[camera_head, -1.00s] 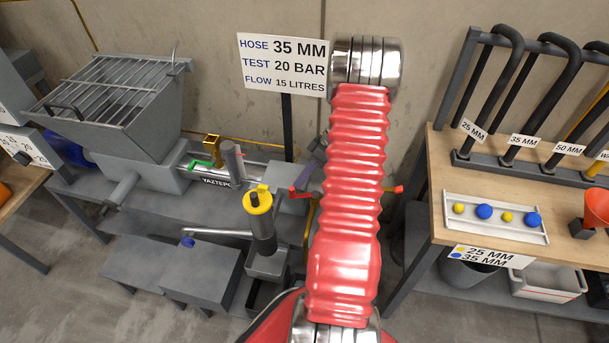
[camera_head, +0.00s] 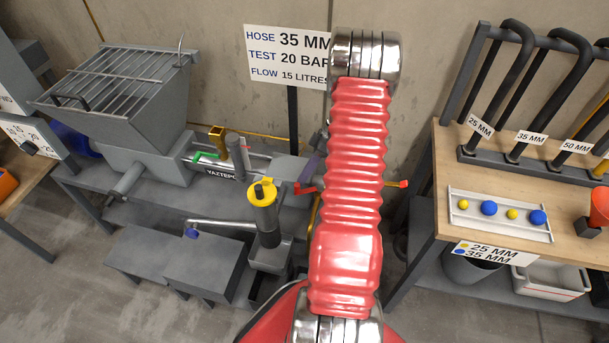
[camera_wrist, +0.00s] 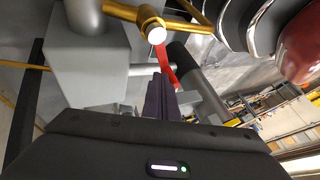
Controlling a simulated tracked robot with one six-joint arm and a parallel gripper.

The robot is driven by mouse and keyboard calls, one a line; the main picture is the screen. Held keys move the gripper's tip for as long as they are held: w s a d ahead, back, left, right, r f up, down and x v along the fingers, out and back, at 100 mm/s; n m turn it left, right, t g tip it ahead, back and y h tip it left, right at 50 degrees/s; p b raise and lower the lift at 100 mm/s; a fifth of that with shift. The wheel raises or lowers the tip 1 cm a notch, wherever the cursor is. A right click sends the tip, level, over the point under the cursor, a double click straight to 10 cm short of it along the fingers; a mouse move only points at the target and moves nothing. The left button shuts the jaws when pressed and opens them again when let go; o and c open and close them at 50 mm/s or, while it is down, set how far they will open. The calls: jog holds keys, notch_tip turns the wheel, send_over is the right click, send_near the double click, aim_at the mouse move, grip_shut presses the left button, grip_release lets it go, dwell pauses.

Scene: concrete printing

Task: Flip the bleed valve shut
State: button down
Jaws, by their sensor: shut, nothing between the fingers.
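A red lever (camera_wrist: 165,66) stands by a brass pipe fitting (camera_wrist: 150,22) with a pale round end in the wrist view; it may be the bleed valve handle. In the head view a red handle (camera_head: 305,188) shows left of my red arm and another red handle (camera_head: 397,184) to its right; I cannot tell which belongs to the valve. My gripper (camera_wrist: 162,88) is shut and empty, its dark fingertips just below the red lever in the wrist view. I cannot tell whether they touch. My arm hides much of this area in the head view.
A grey pump with a grated hopper (camera_head: 120,80) stands at the left. A yellow-topped cylinder (camera_head: 263,210) and a lever with a blue end (camera_head: 192,233) are in front. A wooden bench (camera_head: 440,150) with hoses and a ball tray (camera_head: 500,230) is at the right.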

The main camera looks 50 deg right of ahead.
jog(key=s+a+n+g, duration=0.1)
jog(key=n+g, duration=0.1)
jog(key=n, duration=0.1)
jog(key=s+n+g+h, duration=0.1)
jog(key=s+n+g, duration=0.1)
jog(key=n, duration=0.2)
jog(key=s+a+n+g, duration=0.1)
jog(key=n+g, duration=0.1)
jog(key=n, duration=0.2)
jog(key=shift+s+a+g+h, duration=0.25)
jog(key=shift+a+g+h, duration=0.05)
jog(key=shift+a, duration=0.05)
dwell(0.4)
notch_tip(320, 180, up, 10)
dwell(0.6)
dwell(0.6)
